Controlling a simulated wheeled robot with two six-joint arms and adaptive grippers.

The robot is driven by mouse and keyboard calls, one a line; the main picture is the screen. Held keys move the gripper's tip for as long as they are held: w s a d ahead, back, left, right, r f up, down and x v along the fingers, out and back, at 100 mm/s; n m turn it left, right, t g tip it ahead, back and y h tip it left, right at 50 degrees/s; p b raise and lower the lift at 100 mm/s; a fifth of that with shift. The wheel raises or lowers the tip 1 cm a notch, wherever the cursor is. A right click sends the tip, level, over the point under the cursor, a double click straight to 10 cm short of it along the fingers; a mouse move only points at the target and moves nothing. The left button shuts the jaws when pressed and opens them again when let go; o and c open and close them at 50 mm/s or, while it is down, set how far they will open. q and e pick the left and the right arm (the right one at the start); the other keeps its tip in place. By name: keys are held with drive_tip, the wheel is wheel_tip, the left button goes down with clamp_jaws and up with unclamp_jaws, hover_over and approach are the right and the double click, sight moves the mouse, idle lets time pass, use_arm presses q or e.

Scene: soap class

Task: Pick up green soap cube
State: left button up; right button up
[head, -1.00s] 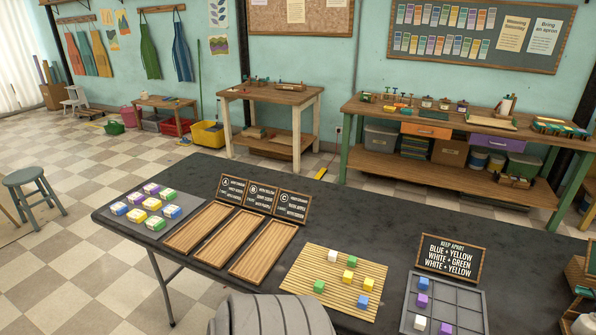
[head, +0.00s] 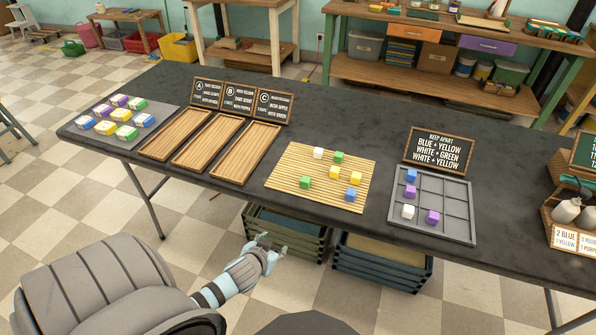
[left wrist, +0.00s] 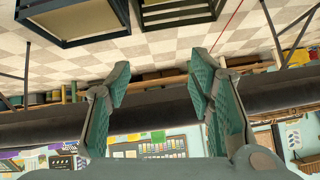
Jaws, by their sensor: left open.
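Two green soap cubes sit on the slatted bamboo mat in the head view: one at the back (head: 339,157) and one at the front left (head: 305,183). The mat (head: 282,170) also carries white, yellow and blue cubes. My left gripper (head: 272,244) is low in front of the table, below the tabletop edge and apart from the cubes. In the left wrist view its two fingers (left wrist: 161,62) are spread with nothing between them. My right gripper is not in view.
The dark table (head: 370,140) holds a grey tray of soaps (head: 75,124), wooden trays (head: 205,145), signs and a grey grid tray (head: 455,200) with several cubes. Crates (head: 385,265) stand under the table. The table's front edge lies between my left gripper and the mat.

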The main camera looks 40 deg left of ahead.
sight(306, 180)
use_arm(q)
drive_tip(key=w+r+n+t+b, duration=0.3)
drive_tip(key=w+r, duration=0.4)
drive_tip(key=r, duration=0.6)
drive_tip(key=shift+m+t+y, duration=0.4)
drive_tip(key=shift+m+t, duration=0.1)
drive_tip(key=shift+m, duration=0.2)
drive_tip(key=b+x, duration=0.1)
drive_tip(key=x, duration=0.3)
drive_tip(key=b+x, duration=0.1)
drive_tip(key=x, duration=0.3)
drive_tip(key=b+x, duration=0.1)
drive_tip(key=x, duration=0.4)
drive_tip(key=shift+w+d+r, duration=0.25)
drive_tip(key=shift+d+r, duration=0.05)
drive_tip(key=shift+r, duration=0.15)
drive_tip(key=c, duration=1)
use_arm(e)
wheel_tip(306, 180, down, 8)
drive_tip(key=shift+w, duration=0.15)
use_arm(q)
drive_tip(key=shift+r, duration=0.15)
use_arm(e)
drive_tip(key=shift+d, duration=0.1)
